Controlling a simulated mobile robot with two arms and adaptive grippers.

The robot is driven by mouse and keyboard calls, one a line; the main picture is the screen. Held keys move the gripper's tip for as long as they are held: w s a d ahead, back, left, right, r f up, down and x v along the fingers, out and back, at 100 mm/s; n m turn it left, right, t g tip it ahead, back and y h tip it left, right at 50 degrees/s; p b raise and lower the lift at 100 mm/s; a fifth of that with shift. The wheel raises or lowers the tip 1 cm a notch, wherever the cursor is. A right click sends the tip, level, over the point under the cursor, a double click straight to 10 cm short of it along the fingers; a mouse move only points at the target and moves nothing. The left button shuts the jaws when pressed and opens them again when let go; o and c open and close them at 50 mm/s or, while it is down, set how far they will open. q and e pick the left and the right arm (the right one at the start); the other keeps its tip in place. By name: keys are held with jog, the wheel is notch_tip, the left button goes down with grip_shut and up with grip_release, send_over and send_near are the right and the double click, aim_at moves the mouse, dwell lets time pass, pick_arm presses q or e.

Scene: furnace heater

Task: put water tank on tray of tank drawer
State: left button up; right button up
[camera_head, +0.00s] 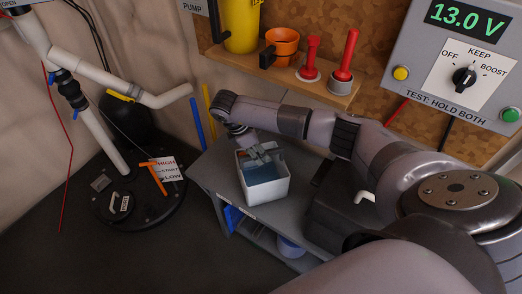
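The water tank (269,190) is a white open box with blue water inside, upright on a grey low table (217,172) in the middle of the view. My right gripper (260,157) reaches down from above at the tank's far rim, its grey fingers overlapping the opening. I cannot tell whether the fingers grip the wall or are apart. My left gripper is not in view. No tank drawer or tray can be clearly made out.
A black round base (135,215) with white pipes stands at the left. A wooden shelf (325,92) above holds an orange pot (282,46) and red-handled plungers. A control panel (455,65) reads 13.0 V. A blue item (233,217) and a bucket (290,247) sit on the table's lower shelf.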

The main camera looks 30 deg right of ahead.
jog(key=shift+f, duration=0.25)
jog(key=shift+c, duration=0.4)
grip_shut()
dwell(0.4)
jog(key=shift+r, duration=0.1)
dwell(0.4)
